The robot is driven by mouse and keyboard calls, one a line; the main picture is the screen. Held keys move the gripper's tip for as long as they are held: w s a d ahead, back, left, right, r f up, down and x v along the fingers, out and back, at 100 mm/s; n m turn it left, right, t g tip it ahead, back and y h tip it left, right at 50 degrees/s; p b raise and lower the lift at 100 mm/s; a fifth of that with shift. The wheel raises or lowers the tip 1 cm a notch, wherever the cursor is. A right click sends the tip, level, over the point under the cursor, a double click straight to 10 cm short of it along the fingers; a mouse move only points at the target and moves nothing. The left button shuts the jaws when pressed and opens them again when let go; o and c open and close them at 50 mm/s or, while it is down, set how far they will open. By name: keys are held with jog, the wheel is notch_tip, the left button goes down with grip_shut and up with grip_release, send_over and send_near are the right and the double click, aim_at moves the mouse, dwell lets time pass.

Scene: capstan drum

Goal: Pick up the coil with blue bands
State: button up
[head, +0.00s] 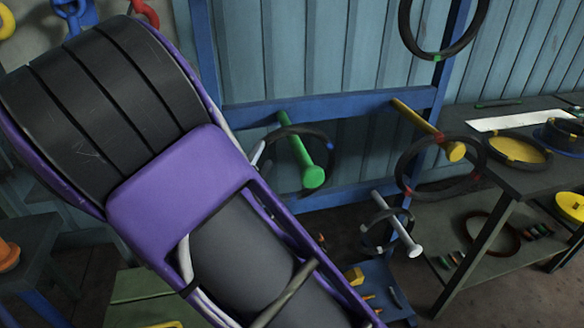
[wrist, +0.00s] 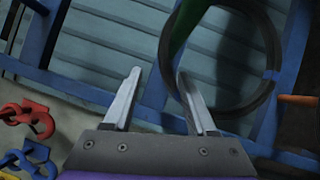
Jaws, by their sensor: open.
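The coil with blue bands (head: 272,141) is a thin dark ring hanging on a green peg (head: 302,165) of the blue rack. A blue band shows on its right side. In the wrist view the coil (wrist: 268,50) fills the upper right, with a blue band at its right. My gripper (wrist: 158,78) is open. The coil's left side appears in line with the gap between the fingers, and the right finger overlaps its lower left edge. I cannot tell the depth between them. In the head view only a fingertip shows, left of the coil; my purple arm hides the rest.
A coil with red bands (head: 403,163) hangs on a yellow peg to the right. A smaller coil (head: 366,237) hangs on a white peg below. A coil with a green band (head: 408,35) hangs above. A workbench (head: 515,182) stands right. Chain links (wrist: 42,122) hang left in the wrist view.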

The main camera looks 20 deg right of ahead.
aim_at(275, 138)
jog(key=x, duration=0.3)
jog(key=shift+w, duration=0.1)
jog(key=shift+d+f+b+x, duration=0.1)
jog(key=shift+f+b+x, duration=0.05)
jog(key=shift+x, duration=0.75)
jog(key=shift+d+f+b+x, duration=0.1)
jog(key=shift+b+x, duration=0.1)
jog(key=shift+x, duration=0.7)
jog(key=shift+f+b+x, duration=0.15)
jog(key=shift+x, duration=0.75)
grip_shut()
jog(key=shift+r, duration=0.15)
